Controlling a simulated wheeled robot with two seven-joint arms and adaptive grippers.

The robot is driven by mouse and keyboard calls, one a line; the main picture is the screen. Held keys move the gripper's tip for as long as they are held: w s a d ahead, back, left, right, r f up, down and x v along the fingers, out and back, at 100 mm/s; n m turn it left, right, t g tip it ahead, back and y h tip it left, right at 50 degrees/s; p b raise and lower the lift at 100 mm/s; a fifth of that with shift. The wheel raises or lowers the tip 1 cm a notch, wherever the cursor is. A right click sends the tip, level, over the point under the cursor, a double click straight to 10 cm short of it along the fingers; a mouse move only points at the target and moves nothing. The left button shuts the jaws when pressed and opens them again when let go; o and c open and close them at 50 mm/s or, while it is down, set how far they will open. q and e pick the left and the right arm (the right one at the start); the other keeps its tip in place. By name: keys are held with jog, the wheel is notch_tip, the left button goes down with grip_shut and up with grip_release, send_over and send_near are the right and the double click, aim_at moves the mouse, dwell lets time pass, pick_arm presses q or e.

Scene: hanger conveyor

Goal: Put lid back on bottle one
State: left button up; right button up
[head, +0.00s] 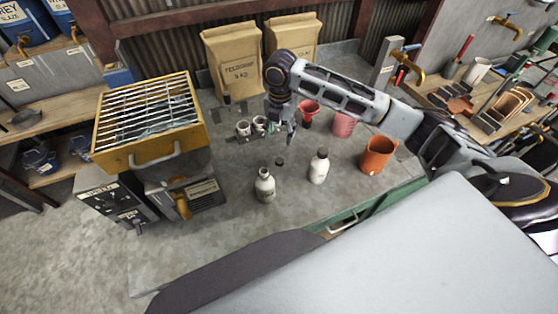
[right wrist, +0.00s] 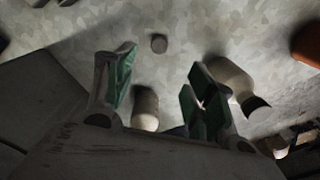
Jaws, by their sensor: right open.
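Two pale bottles stand upright on the grey workbench. The left bottle (head: 265,187) has a narrow neck, and I cannot clearly tell whether its mouth is bare. The right bottle (head: 319,168) shows a dark top in the right wrist view (right wrist: 232,82). A small dark round lid (head: 280,161) lies on the bench behind and between the bottles. It also shows in the right wrist view (right wrist: 158,43). My right gripper (head: 284,138) is above the bench behind the lid. Its green-padded fingers (right wrist: 160,88) are spread and empty. My left gripper is out of view.
An orange mug (head: 378,154) stands right of the bottles; a red funnel-like piece (head: 308,112) and a pink cup (head: 344,124) are behind. A yellow rack box (head: 150,120) is at left, paper sacks (head: 232,62) at the back. The front bench (head: 215,235) is clear.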

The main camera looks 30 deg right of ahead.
jog(key=shift+f, duration=0.1)
send_over(280, 160)
notch_tip(280, 160, down, 8)
jog(key=shift+w+r, duration=0.1)
jog(key=shift+f, duration=0.35)
dwell(0.4)
jog(key=shift+a+f+p, duration=0.1)
jog(key=shift+f+p, duration=0.6)
jog(key=shift+f, duration=1.9)
jog(key=c, duration=0.8)
